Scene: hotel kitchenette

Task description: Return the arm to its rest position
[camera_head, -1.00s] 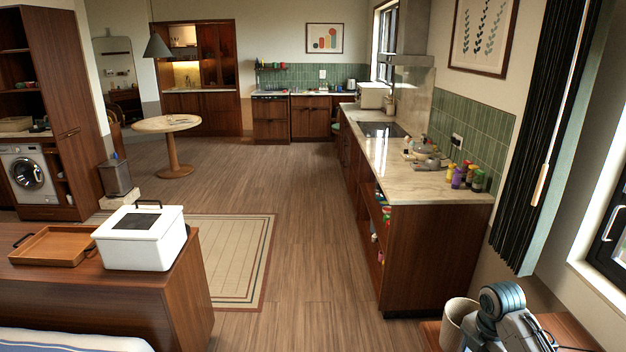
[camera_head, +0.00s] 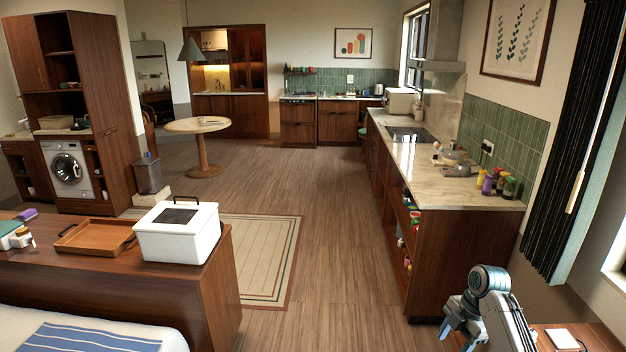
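My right arm (camera_head: 490,285) shows at the bottom right, bent, with a grey-blue rounded joint on top. Pale blue finger-like parts of my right gripper (camera_head: 456,334) point down at its left, near the bottom edge. The gripper is partly cut off and hidden by the arm, so I cannot tell whether it is open or shut. I see nothing held in it. My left arm and gripper are not in view.
A wooden table (camera_head: 565,328) with a white item is beside my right arm. The long counter (camera_head: 440,183) stands beyond it. A white box (camera_head: 178,235) and tray (camera_head: 97,238) sit on the left cabinet. The middle floor is clear.

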